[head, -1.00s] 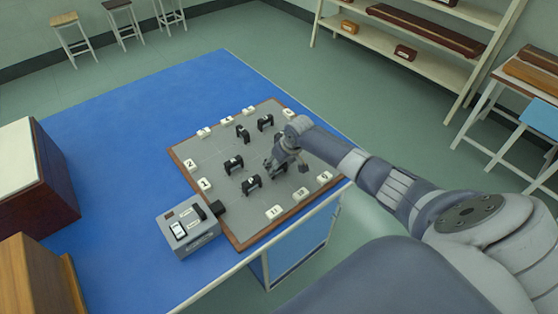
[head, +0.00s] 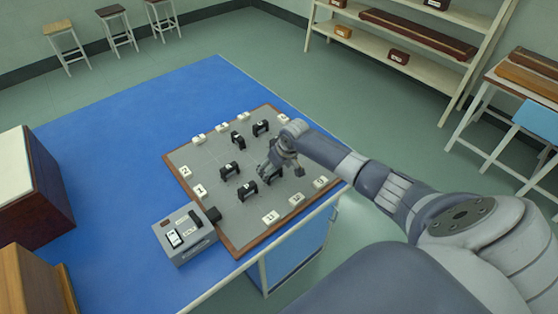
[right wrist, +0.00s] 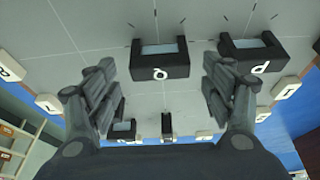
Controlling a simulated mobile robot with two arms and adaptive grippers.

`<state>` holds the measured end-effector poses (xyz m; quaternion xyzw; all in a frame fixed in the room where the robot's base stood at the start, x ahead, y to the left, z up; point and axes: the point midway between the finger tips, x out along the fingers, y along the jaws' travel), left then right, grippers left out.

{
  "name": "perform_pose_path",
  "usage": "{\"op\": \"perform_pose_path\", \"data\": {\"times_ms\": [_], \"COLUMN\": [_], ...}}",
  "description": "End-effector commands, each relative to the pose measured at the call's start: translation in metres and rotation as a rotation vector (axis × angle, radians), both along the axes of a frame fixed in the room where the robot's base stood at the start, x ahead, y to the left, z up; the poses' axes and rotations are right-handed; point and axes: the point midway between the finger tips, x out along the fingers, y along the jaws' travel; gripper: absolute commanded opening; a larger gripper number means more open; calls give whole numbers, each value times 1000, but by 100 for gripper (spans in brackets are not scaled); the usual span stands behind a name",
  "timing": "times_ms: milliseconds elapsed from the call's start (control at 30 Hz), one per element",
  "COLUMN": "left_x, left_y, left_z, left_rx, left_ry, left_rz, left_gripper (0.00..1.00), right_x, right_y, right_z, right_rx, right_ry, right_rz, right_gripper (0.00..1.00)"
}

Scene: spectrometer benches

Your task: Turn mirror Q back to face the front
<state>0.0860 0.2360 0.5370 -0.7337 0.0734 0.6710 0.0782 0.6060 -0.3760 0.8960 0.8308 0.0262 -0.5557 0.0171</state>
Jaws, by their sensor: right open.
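Mirror Q (right wrist: 160,60) is a dark block with a pale glass face and a white letter, upside down in the right wrist view. It stands on the grey board (right wrist: 105,25), ahead of my right gripper and in line with the gap between its fingers. My right gripper (right wrist: 160,88) is open, with nothing between its fingers. In the head view the gripper (head: 268,166) hangs over the board and partly hides a dark mirror (head: 279,171) that looks like mirror Q. My left gripper is not in view.
Mirror P (right wrist: 258,55) stands close to the right of mirror Q in the wrist view. Further mirrors (head: 238,140) stand on the board, with white number tags (head: 270,216) along its edges. A grey switch box (head: 184,233) sits at the near left. Blue tabletop (head: 110,150) is clear.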

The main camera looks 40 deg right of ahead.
Motion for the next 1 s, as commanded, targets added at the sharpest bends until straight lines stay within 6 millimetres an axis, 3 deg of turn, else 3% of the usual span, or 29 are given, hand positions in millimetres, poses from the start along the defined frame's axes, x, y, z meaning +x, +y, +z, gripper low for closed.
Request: {"op": "perform_pose_path", "data": {"times_ms": [600,1000], "left_x": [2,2], "left_y": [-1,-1], "left_z": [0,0], "left_rx": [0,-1], "left_ry": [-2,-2], "left_rz": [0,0], "left_gripper": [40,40], "right_x": [-39,-43], "right_y": [-3,-3], "right_z": [93,103], "right_rx": [-1,0], "right_ry": [-1,0], "right_rz": [1,0], "right_gripper": [75,75]}}
